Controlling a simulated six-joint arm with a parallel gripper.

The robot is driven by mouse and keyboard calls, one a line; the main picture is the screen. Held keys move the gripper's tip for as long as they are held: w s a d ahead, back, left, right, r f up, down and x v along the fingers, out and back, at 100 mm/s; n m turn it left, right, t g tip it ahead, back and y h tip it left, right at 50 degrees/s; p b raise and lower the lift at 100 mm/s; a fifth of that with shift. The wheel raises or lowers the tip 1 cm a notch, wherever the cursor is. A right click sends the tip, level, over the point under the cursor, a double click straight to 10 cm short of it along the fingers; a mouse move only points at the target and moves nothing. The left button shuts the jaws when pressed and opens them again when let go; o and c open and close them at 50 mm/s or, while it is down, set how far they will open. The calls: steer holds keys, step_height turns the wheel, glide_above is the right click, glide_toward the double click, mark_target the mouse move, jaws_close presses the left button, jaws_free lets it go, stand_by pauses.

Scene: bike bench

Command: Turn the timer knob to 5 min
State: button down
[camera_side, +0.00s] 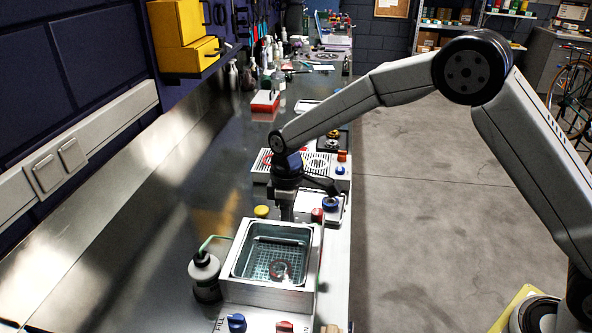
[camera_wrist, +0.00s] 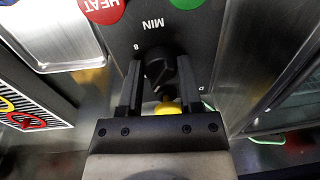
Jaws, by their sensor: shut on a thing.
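The black timer knob (camera_wrist: 160,68) sits on a dark panel (camera_wrist: 185,42) in the wrist view. The panel carries an upside-down "MIN" label and an "8" beside the knob; another small mark is at right. My gripper (camera_wrist: 160,82) has one finger on each side of the knob and is shut on it. The knob's pointer and the 5 mark cannot be made out. In the side view my gripper (camera_side: 287,208) points down at the far end of the metal-basin unit (camera_side: 228,262), and hides the knob.
A red HEAT button (camera_wrist: 102,8) and a green button (camera_wrist: 187,3) flank the label. A bottle (camera_side: 205,277) stands left of the basin.

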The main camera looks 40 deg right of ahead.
steer(key=m, duration=0.5)
steer(key=shift+m, duration=0.3)
steer(key=m, duration=0.6)
steer(key=shift+t, duration=0.4)
steer(key=shift+c, duration=1.3)
jaws_free()
steer(key=shift+r, duration=0.1)
steer(key=shift+s+d+r, duration=0.1)
steer(key=shift+d+r, duration=0.05)
steer(key=shift+r, duration=1.8)
steer(key=shift+s+d+r, duration=0.1)
steer(key=shift+r, duration=1.8)
